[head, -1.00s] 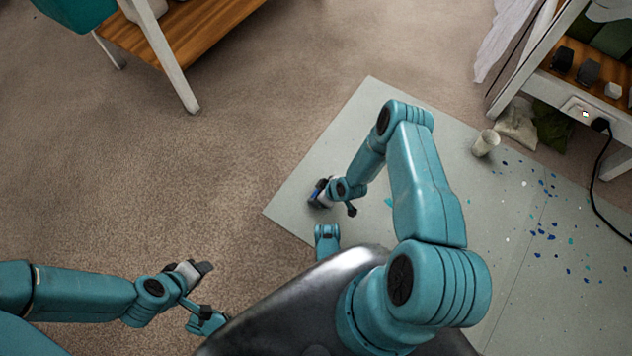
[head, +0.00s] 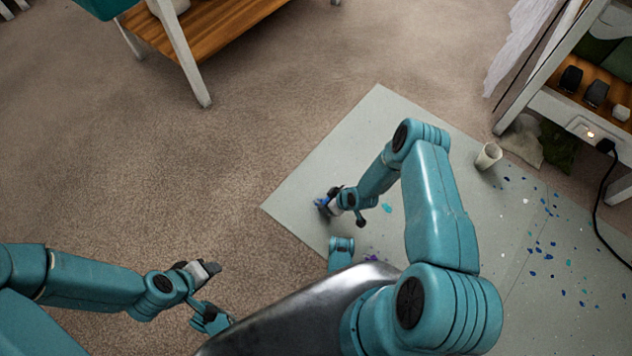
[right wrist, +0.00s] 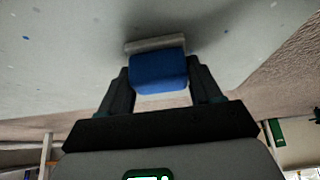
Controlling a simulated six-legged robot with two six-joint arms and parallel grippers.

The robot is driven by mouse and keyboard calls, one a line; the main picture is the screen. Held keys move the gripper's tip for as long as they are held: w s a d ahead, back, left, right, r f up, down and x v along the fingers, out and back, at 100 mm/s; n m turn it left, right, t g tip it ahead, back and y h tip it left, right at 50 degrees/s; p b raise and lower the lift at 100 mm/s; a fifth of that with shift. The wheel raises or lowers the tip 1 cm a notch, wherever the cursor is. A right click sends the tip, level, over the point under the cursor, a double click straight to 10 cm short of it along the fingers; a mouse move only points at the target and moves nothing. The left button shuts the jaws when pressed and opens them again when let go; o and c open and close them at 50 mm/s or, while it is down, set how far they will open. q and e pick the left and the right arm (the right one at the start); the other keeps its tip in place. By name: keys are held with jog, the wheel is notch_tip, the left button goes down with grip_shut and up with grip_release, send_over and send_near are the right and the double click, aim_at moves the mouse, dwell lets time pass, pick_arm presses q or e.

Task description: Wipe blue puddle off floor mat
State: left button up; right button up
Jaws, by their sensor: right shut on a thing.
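The grey floor mat (head: 370,120) lies on the carpet. My right gripper (head: 330,203) is low over its left part. In the right wrist view my right gripper (right wrist: 160,82) is shut on a blue block with a pale underside (right wrist: 158,72), like a sponge or scrubber. Its pale face is at or very near the mat; contact cannot be told. A small teal spot (head: 387,208) lies on the mat right of this gripper. I cannot make out a larger blue puddle; my arm hides part of the mat. My left gripper (head: 207,268) is over the carpet, away from the mat.
A pale cup (head: 488,157) stands on the mat's far right part. Many blue and teal flecks (head: 540,245) are scattered on the right. A shelf (head: 570,115) with a black cable stands at the right edge. A wooden-topped bench (head: 205,25) is at the upper left. Carpet on the left is clear.

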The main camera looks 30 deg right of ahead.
pick_arm(q)
jog(key=shift+s+d, duration=0.15)
jog(key=shift+s, duration=0.35)
